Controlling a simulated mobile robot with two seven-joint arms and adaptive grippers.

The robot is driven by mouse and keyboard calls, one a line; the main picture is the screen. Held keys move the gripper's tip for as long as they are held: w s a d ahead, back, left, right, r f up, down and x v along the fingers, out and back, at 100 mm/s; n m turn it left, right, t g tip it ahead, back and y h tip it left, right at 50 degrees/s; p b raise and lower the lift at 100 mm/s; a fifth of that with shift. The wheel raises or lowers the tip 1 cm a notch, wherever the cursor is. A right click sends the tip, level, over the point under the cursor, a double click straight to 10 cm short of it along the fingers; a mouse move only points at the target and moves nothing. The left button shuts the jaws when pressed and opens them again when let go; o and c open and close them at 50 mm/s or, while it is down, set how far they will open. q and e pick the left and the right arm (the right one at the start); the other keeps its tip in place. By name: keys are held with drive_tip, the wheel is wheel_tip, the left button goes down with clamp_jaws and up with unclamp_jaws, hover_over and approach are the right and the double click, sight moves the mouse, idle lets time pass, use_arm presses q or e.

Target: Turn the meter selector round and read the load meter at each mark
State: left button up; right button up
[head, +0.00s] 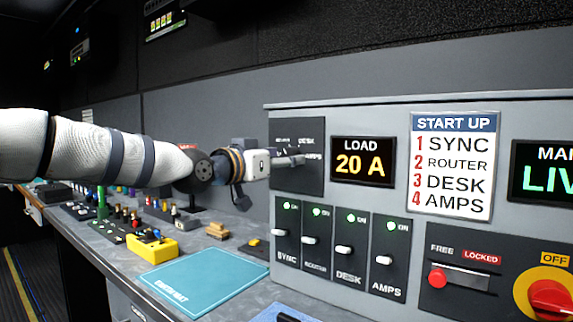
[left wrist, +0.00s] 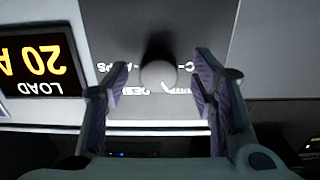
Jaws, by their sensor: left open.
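The meter selector is a round pale knob (left wrist: 158,74) on a dark plate (head: 284,182) at the panel's upper left; my gripper hides the knob in the head view. Labels DESK and AMPS show on the plate; other labels are partly hidden. A white mark at the knob's lower right in the left wrist view seems to point toward a partly covered label. My left gripper (head: 291,160) is at the plate, its open fingers (left wrist: 160,84) on either side of the knob with gaps visible. The load meter (head: 362,161) reads 20 A. My right gripper is out of view.
Below are several switches (head: 344,249) with lit green ON lamps. A START UP card (head: 453,165) lists sync, router, desk, amps. A red-and-yellow rotary switch (head: 551,296) is at right. A teal mat (head: 203,281) and yellow box (head: 151,248) lie on the counter under my left arm.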

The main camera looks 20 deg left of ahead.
use_arm(q)
drive_tip(key=shift+w+d+r, duration=0.2)
drive_tip(key=shift+w, duration=0.2)
drive_tip(key=c, duration=1.1)
drive_tip(key=shift+c, duration=0.2)
